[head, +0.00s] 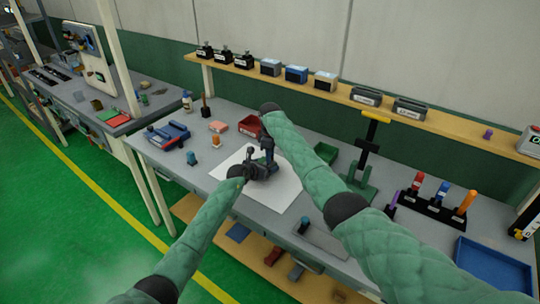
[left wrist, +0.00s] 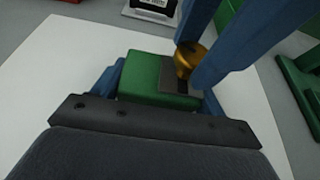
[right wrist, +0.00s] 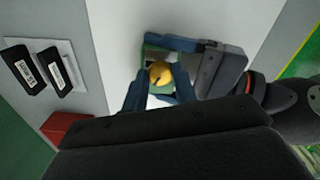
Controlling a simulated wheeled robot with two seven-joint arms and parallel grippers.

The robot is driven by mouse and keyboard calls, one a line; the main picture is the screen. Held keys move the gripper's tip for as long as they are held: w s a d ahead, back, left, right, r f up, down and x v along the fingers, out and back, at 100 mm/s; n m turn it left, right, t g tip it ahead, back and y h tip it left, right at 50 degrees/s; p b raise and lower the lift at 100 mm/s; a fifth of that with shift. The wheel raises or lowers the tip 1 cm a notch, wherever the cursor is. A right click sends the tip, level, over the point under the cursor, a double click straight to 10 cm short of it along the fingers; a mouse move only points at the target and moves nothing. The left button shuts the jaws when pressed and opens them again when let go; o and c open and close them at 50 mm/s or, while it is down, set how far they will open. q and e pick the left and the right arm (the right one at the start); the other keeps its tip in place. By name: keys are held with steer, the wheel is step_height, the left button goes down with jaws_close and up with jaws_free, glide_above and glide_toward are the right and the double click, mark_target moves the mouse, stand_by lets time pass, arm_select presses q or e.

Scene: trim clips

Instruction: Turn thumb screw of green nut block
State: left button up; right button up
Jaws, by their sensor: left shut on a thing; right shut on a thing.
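The green nut block (left wrist: 145,80) shows in the left wrist view, above the white sheet, with a dark plate on its right part. My left gripper (head: 258,172) is shut on the block, with blue fingers along its sides. A brass thumb screw (left wrist: 190,62) stands on the block's plate; its round head (right wrist: 159,74) shows in the right wrist view. My right gripper (head: 267,150) comes from above, and its blue fingers are shut on the screw head. In the head view the grippers hide the block and screw.
The white sheet (head: 287,194) lies on the grey bench. A red bin (head: 249,126) stands behind the grippers, and a green stand (head: 357,186) to the right. Screwdrivers in a black rack (head: 433,208) and a blue tray (head: 490,266) are farther right. A shelf (head: 330,95) runs behind.

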arm_select(q)
steer(key=shift+d, duration=0.1)
arm_select(e)
steer(key=m, duration=0.6)
steer(key=shift+w+r, duration=0.1)
arm_select(q)
steer(key=shift+f, duration=0.1)
arm_select(e)
steer(key=m, duration=0.6)
steer(key=shift+m, duration=0.3)
steer(key=o, duration=1)
step_height(320, 180, up, 12)
steer(key=shift+f, duration=0.1)
